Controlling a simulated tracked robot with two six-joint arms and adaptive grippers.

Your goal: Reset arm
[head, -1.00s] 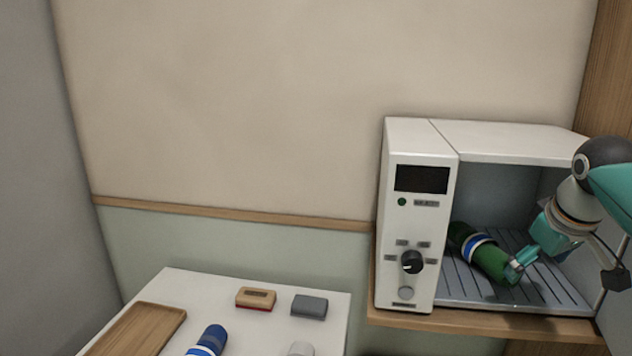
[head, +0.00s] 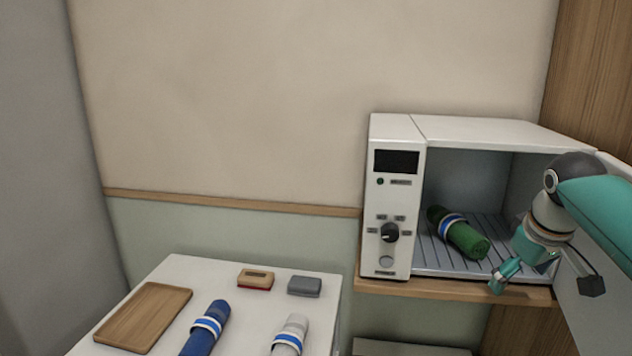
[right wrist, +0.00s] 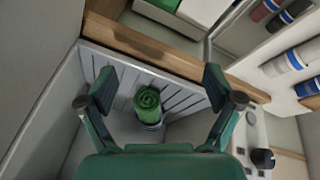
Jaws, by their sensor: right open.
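My right gripper (head: 503,276) is open and empty at the front of the white warming cabinet (head: 398,125). It stands to the right of and apart from the green rolled towel (head: 466,238). The towel has a white and blue band and lies on the ribbed floor of the cabinet. In the right wrist view my right gripper (right wrist: 159,88) has its fingers wide apart, with the green towel (right wrist: 147,100) seen between and beyond them. My left gripper is not in view.
The cabinet's open door (head: 590,300) is at the right, close to my right arm. A white table (head: 240,315) holds a wooden tray (head: 143,318), a blue roll (head: 207,328), a white roll (head: 290,337), a tan-and-red block (head: 256,279) and a grey block (head: 304,286).

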